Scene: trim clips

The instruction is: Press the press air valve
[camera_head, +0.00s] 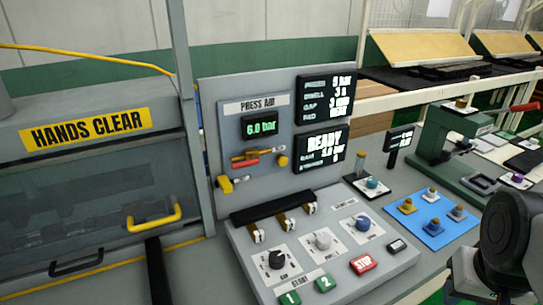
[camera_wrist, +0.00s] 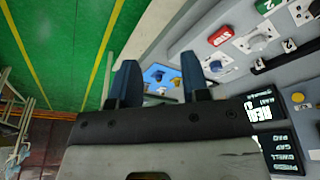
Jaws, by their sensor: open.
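The press air valve (camera_head: 245,158) is a brass fitting with a red handle on the grey PRESS AIR panel (camera_head: 258,184), in the head view. It sits below a green display (camera_head: 260,127) reading 6.0 bar. A yellow part (camera_head: 228,184) projects near the panel's lower left. My gripper (camera_wrist: 160,62) shows in the wrist view, with two dark blue fingers apart and nothing seen held between them. In the head view only a dark part of my arm shows at the lower right, well away from the valve. The valve is not seen in the wrist view.
A sloped console (camera_head: 318,250) with knobs, switches and START/STOP buttons lies below the panel. A blue mat (camera_head: 428,219) with several brass pieces and a green press (camera_head: 455,145) are on the right. A guarded box with a yellow handle (camera_head: 154,218) stands on the left.

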